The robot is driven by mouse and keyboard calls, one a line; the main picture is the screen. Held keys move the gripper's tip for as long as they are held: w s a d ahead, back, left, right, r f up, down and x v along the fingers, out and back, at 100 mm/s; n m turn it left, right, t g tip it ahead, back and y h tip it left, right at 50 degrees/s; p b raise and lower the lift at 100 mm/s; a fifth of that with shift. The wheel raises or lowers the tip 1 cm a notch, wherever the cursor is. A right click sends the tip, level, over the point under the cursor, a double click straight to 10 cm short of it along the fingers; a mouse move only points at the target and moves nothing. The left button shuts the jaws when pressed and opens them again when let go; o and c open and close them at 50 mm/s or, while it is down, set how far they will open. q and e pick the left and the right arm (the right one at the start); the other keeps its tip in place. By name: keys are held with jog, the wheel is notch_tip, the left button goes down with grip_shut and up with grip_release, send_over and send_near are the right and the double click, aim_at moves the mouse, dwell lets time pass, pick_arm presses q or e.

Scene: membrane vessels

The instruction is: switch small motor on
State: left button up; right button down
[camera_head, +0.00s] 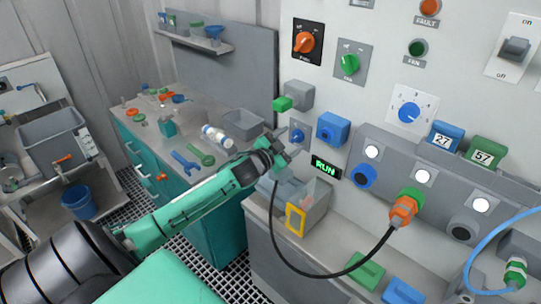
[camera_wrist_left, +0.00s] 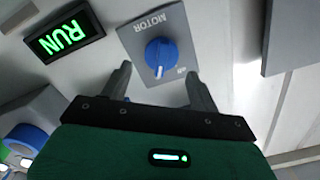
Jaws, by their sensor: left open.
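The small motor switch is a round blue knob on a grey plate marked MOTOR (camera_wrist_left: 160,52), upside down in the left wrist view. The knob's white mark points to the bottom of that picture; a small label near the plate's corner is too small to read surely. In the head view the knob (camera_head: 297,136) sits on the wall panel, just beyond my left gripper (camera_head: 288,148). My left gripper (camera_wrist_left: 158,74) is open and empty, its fingertips on either side of the knob's lower end in the wrist view. I cannot tell whether they touch it. My right gripper is not in view.
A lit green RUN display (camera_head: 325,169) is right of and below the switch. A blue box (camera_head: 332,130) and a green-ended grey box (camera_head: 294,97) stick out nearby. A black cable (camera_head: 280,240) hangs below my gripper, near a grey bin (camera_head: 314,212).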

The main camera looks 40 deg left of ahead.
pick_arm(q)
jog(key=s+b, duration=0.2)
jog(key=s, duration=0.9)
jog(key=shift+s+a, duration=0.15)
jog(key=shift+a, duration=0.3)
